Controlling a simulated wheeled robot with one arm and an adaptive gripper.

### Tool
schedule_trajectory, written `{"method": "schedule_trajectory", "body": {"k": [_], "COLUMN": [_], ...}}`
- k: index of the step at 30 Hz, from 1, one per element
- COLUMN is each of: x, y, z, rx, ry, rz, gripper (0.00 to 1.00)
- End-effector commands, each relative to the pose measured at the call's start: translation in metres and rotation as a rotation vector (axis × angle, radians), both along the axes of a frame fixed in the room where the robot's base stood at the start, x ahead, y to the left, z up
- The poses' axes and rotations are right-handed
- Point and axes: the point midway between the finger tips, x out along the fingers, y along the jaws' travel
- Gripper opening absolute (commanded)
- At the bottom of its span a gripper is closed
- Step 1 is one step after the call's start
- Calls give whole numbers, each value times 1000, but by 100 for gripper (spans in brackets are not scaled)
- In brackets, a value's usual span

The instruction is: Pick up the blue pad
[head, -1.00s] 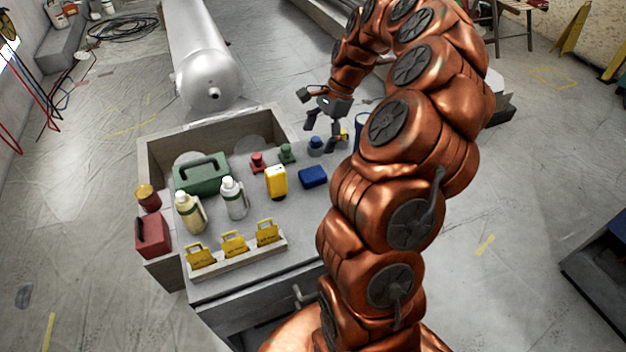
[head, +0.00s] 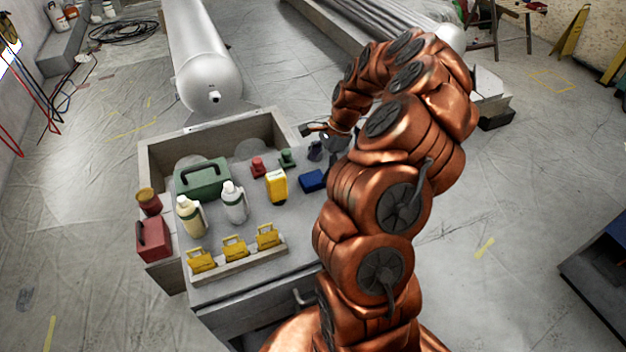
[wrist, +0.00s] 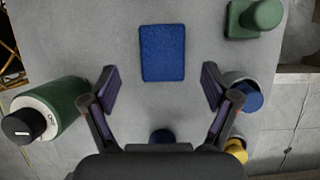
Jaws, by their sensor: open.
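The blue pad (head: 312,180) is a dark blue flat block lying on the grey bench top, close to my arm in the head view. In the wrist view the blue pad (wrist: 162,53) lies flat, centred a little beyond my fingertips. My gripper (wrist: 160,84) is open and empty, with its fingers spread wider than the pad and nothing between the tips. In the head view my gripper (head: 331,148) is low over the bench, behind the pad and partly hidden by my arm.
A green knobbed piece (wrist: 256,17) and a blue knobbed piece (wrist: 247,95) stand at the right in the wrist view. A green bottle with a black cap (wrist: 50,115) lies at left. A yellow box (head: 277,187) stands left of the pad, near two pale bottles (head: 235,203).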

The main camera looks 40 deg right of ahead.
Motion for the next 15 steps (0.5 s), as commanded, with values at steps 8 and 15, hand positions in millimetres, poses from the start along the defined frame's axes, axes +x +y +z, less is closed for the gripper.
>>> {"method": "schedule_trajectory", "body": {"k": [8,15], "x": [6,7], "y": [12,14], "z": [-32,-41], "rx": [1,-2], "ry": [2,-3], "rz": [1,0], "gripper": [86,86]}}
